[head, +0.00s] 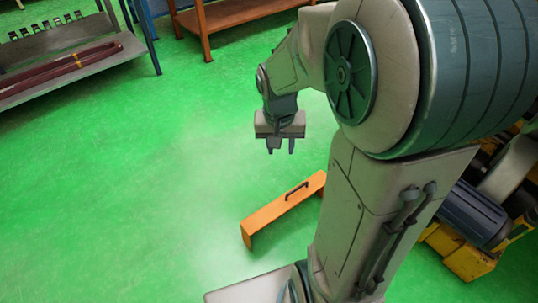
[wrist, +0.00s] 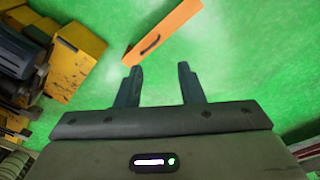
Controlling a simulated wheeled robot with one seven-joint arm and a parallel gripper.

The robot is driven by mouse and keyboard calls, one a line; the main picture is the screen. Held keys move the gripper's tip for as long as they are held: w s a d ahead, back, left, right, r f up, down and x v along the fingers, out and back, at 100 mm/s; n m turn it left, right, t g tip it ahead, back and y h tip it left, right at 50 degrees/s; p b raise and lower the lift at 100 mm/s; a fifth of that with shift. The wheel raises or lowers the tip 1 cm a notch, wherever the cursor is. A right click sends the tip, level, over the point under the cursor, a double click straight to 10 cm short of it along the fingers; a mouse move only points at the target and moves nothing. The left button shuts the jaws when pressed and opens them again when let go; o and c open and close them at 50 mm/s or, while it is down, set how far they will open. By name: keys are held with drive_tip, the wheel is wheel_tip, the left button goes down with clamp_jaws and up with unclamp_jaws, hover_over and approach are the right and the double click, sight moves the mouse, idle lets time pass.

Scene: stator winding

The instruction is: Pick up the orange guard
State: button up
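The orange guard (head: 268,212) is a long, narrow orange piece with a dark handle on its top, standing on the green floor in the head view. Part of its right end is hidden behind my arm. In the wrist view the guard (wrist: 172,28) lies at the top, beyond my fingertips, with its dark handle visible. My gripper (head: 281,150) hangs above the floor, pointing down, and appears above and behind the guard in the head view. In the wrist view its two fingers (wrist: 159,70) are apart with only green floor between them. It is empty and not touching the guard.
A grey rack (head: 60,42) with dark red bars stands at the upper left. An orange-brown table (head: 230,14) is at the top. Yellow machinery (head: 465,256) with dark cylinders is at the right, also in the wrist view (wrist: 75,62). The green floor left of the guard is clear.

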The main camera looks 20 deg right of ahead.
drive_tip(key=w+d+f+m+b, duration=0.2)
drive_tip(key=w+d+f+m, duration=0.15)
drive_tip(key=w+f, duration=0.5)
drive_tip(key=m+g+y+b, duration=0.1)
drive_tip(key=m+b, duration=0.4)
drive_tip(key=m, duration=0.2)
hover_over(289, 193)
wheel_tip(289, 193, down, 28)
drive_tip(key=f, duration=0.2)
drive_tip(key=f+b, duration=0.1)
drive_tip(key=f, duration=0.2)
drive_tip(key=f+b, duration=0.1)
drive_tip(key=f, duration=0.2)
drive_tip(key=shift+d, duration=0.25)
drive_tip(key=shift+a+f+b, duration=0.2)
drive_tip(key=shift+f+b, duration=1.25)
drive_tip(key=shift+f, duration=1.5)
drive_tip(key=shift+c, duration=0.3)
drive_tip(key=shift+w+r, duration=0.1)
clamp_jaws()
